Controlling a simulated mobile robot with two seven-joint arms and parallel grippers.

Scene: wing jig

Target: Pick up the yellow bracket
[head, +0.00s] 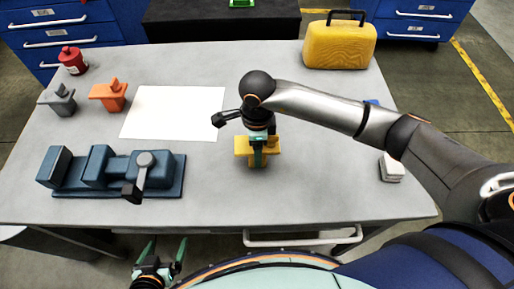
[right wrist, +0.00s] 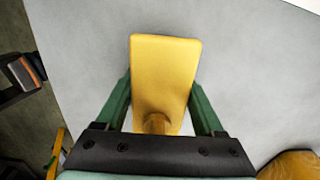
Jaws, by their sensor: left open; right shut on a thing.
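The yellow bracket (head: 243,146) is near the middle of the grey table in the head view. My right gripper (head: 259,155) reaches down over it from above and is shut on it. In the right wrist view the bracket (right wrist: 165,75) lies between the two green fingers of the right gripper (right wrist: 160,105), with a flat plate and a small stem showing. I cannot tell whether the bracket touches the table. My left gripper (head: 160,255) is open and empty at the bottom of the head view, in front of the table's near edge.
A blue clamp fixture (head: 115,172) stands at the table's left. A white sheet (head: 175,112) lies behind it. Orange (head: 110,97), grey (head: 60,101) and red (head: 72,61) pieces stand at the left. A yellow case (head: 340,46) is at the back right, a white block (head: 391,168) at the right.

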